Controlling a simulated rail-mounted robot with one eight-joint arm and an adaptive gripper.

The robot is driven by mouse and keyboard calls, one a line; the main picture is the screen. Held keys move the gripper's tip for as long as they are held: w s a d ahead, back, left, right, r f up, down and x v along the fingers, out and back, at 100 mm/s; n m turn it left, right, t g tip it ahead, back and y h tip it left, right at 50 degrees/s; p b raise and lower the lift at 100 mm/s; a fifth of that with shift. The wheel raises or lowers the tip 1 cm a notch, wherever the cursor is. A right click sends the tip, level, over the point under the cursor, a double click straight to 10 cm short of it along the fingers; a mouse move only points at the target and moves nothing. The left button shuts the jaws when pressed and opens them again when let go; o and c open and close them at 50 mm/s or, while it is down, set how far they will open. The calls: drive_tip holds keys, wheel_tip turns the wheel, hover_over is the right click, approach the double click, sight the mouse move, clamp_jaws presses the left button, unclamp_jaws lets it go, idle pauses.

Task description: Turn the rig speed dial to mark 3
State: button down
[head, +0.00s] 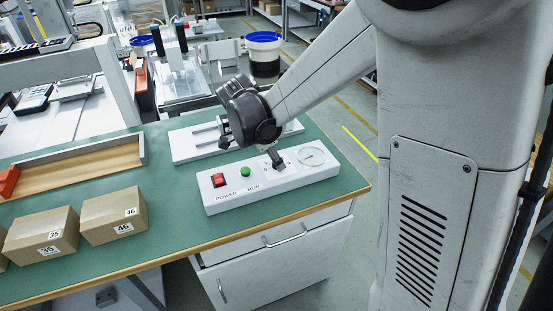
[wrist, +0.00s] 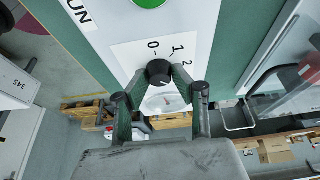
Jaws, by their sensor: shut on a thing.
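The rig speed dial is a black round knob (wrist: 158,71) on a white scale plate (wrist: 128,55) in the wrist view. Marks 0, 1 and 2 show around its far and right side; mark 3 is not visible. My gripper (wrist: 160,77) is shut on the knob, with one fingertip on each side. The knob's pointer direction is not clear. In the head view my gripper (head: 274,159) reaches down to the white control box (head: 225,201), between the green button and the gauge, and mostly hides the dial.
The box carries a red POWER switch (head: 218,180), a green RUN button (head: 245,172) and a round gauge (head: 312,156). A white rig plate (head: 190,144) lies behind it on the green bench (head: 165,220). Cardboard boxes (head: 114,215) stand at left.

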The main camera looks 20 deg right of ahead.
drive_tip(key=c, duration=1.5)
unclamp_jaws()
drive_tip(key=shift+o, duration=0.2)
drive_tip(key=v, duration=1.2)
drive_tip(key=shift+r, duration=0.1)
drive_tip(key=s+d+r+n+t+y+p, duration=0.2)
drive_tip(key=s+r+n+t, duration=0.1)
drive_tip(key=s+n, duration=0.5)
drive_tip(key=s+d+r+n+t+y+p, duration=0.2)
drive_tip(key=s+d+r+n+t+p, duration=0.1)
drive_tip(key=s+n, duration=0.6)
drive_tip(key=s, duration=0.2)
drive_tip(key=shift+s+r+t+y+p, duration=0.25)
drive_tip(key=shift+s+t+y+p, duration=0.05)
drive_tip(key=shift+s+t, duration=0.1)
